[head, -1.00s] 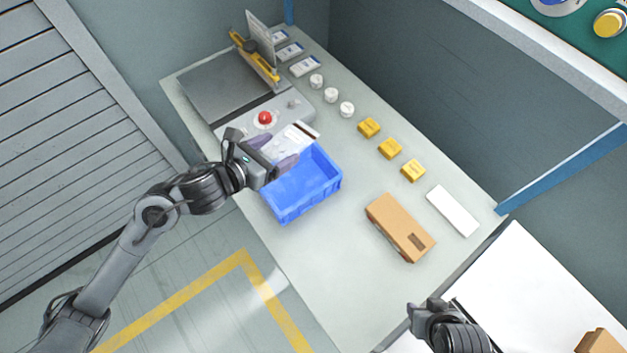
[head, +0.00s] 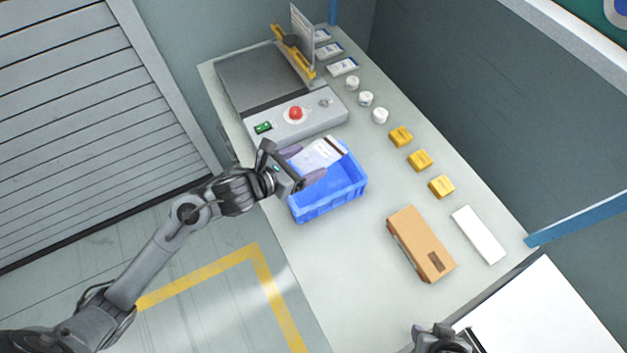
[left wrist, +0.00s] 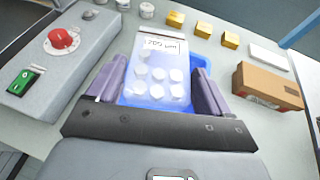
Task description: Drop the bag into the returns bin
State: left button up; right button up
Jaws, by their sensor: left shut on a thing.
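The bag (head: 322,152) is clear with a white, dark-edged label end. In the left wrist view the bag (left wrist: 158,85) shows several white round pieces and a printed label. My left gripper (head: 304,172) is shut on it; its purple fingers (left wrist: 158,92) lie on both sides. The bag is over the far part of the open blue bin (head: 330,204), which also shows behind it in the left wrist view (left wrist: 199,62). I cannot tell its exact height above the bin floor. The visible bin floor is empty. My right gripper (head: 441,336) shows only partly at the bottom edge.
A grey machine with a red button (head: 295,113) stands just beyond the bin. White round containers (head: 366,99), yellow boxes (head: 420,160), a white box (head: 478,235) and a brown carton (head: 421,244) lie to the right. The bench between bin and carton is clear.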

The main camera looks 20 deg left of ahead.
pick_arm(q)
jog(key=o, duration=1)
pick_arm(e)
jog(key=shift+a+r, duration=0.15)
pick_arm(q)
jog(key=shift+v, duration=5.4)
jog(key=shift+r, duration=0.1)
